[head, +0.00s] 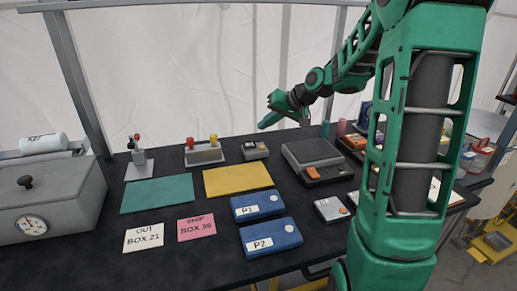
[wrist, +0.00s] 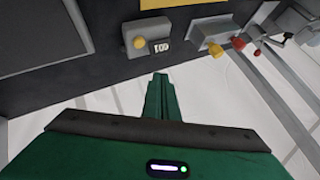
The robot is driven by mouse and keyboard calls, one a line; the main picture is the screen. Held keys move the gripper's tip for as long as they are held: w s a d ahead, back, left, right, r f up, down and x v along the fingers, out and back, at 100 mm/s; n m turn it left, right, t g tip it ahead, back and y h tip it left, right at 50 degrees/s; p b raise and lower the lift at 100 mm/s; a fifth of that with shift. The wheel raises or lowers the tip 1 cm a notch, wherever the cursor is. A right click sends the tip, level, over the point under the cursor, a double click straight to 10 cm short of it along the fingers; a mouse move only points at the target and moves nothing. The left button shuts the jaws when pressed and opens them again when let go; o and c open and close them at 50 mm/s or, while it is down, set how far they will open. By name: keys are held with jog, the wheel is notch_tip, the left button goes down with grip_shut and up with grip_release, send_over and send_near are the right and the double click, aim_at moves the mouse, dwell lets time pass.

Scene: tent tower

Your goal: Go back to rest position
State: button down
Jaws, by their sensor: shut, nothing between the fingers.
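My green gripper (head: 266,122) is raised over the back of the dark table, empty, above a small grey box. In the wrist view its fingers (wrist: 160,85) are closed together, pointing toward the back edge of the table. The small grey box (head: 255,150) stands on the table below; it also shows in the wrist view with a yellow knob and a display (wrist: 147,42). The fingers touch nothing that I can see. My arm covers part of the table's right side.
A grey device with red and yellow knobs (head: 204,153), a larger dark device (head: 316,160), two blue boxes (head: 262,205), teal (head: 158,194) and yellow mats (head: 237,179) and paper labels occupy the table. A grey box with a gauge (head: 60,205) stands left. White tent wall (head: 180,60) is behind.

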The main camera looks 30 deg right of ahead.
dwell(0.7)
jog(key=s+f+g+h, duration=0.1)
jog(key=s+g, duration=0.2)
jog(key=s, duration=1)
jog(key=s+f+m+g+h, duration=0.1)
jog(key=s+f+g, duration=0.1)
jog(key=s, duration=1.2)
jog(key=s+f+m+g+h, duration=0.1)
jog(key=s+g, duration=0.2)
jog(key=s, duration=1)
jog(key=shift+s+a+f+g+h, duration=0.2)
jog(key=shift+a+g+h, duration=0.1)
jog(key=shift+a, duration=0.1)
jog(key=shift+w+f, duration=0.3)
jog(key=shift+w, duration=0.5)
jog(key=shift+s+r, duration=0.1)
jog(key=shift+s, duration=0.05)
